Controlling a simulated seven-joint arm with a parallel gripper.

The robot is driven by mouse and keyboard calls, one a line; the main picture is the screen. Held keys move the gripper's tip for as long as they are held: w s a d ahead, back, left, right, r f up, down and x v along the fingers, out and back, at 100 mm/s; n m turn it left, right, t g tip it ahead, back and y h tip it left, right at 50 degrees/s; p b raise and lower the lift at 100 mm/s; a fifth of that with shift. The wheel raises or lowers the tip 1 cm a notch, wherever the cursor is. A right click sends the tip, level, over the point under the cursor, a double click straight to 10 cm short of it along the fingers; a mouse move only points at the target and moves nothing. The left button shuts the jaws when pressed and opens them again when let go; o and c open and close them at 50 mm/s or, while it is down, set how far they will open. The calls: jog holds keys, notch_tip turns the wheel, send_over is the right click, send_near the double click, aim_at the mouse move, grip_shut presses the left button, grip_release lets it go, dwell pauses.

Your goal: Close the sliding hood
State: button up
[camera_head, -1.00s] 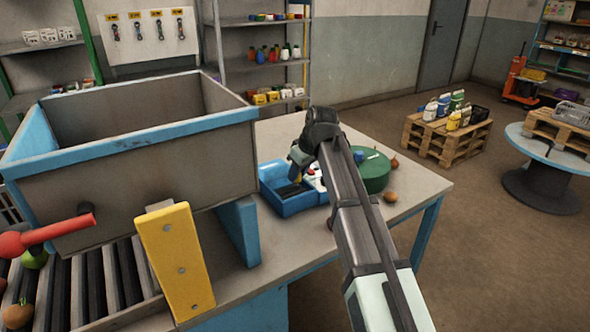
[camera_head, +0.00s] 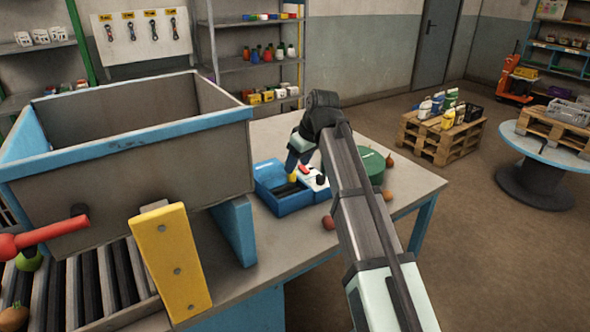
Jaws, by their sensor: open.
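A blue open-topped box (camera_head: 268,187) stands on the grey table, with dark bars or slots inside. A white panel (camera_head: 316,187) with a red and a dark button adjoins its right side. I cannot tell for sure which part of this unit is the sliding hood. My gripper (camera_head: 292,174) points down over the right part of the box, open, with nothing seen in it. A small yellow piece shows at its tips; I cannot tell whether it is a fingertip or a handle on the box, or whether they touch. My arm hides part of the unit's right side.
A large grey hopper (camera_head: 130,170) with a blue rim stands at left above a roller conveyor (camera_head: 90,285). A yellow plate (camera_head: 171,262) and a red lever (camera_head: 45,235) are in front. A green round container (camera_head: 372,167) and several round fruits lie right of the unit.

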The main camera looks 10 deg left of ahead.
jog(key=v, duration=0.9)
jog(key=shift+r, duration=0.1)
